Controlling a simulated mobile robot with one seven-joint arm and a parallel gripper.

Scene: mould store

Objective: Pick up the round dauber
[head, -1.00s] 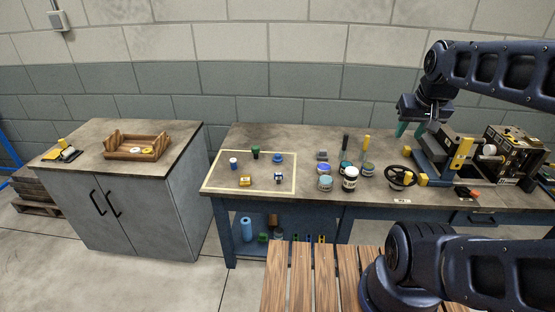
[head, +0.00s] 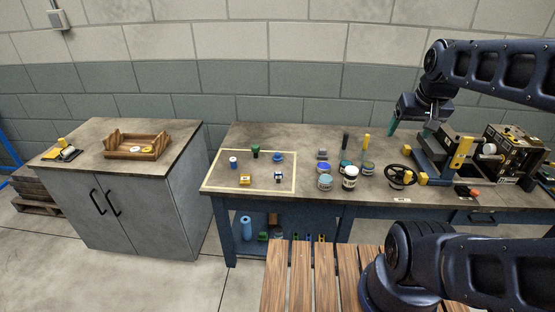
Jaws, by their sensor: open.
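I cannot tell for sure which thing is the round dauber. Small items stand inside the pale outlined area on the left of the long bench (head: 310,142).
Several jars (head: 349,178) and a black handwheel (head: 400,176) stand mid-bench, with a blue and yellow fixture (head: 449,158) near my gripper. A cabinet (head: 150,220) at left holds a wooden tray (head: 136,155). A slatted wooden surface (head: 310,280) is in front.

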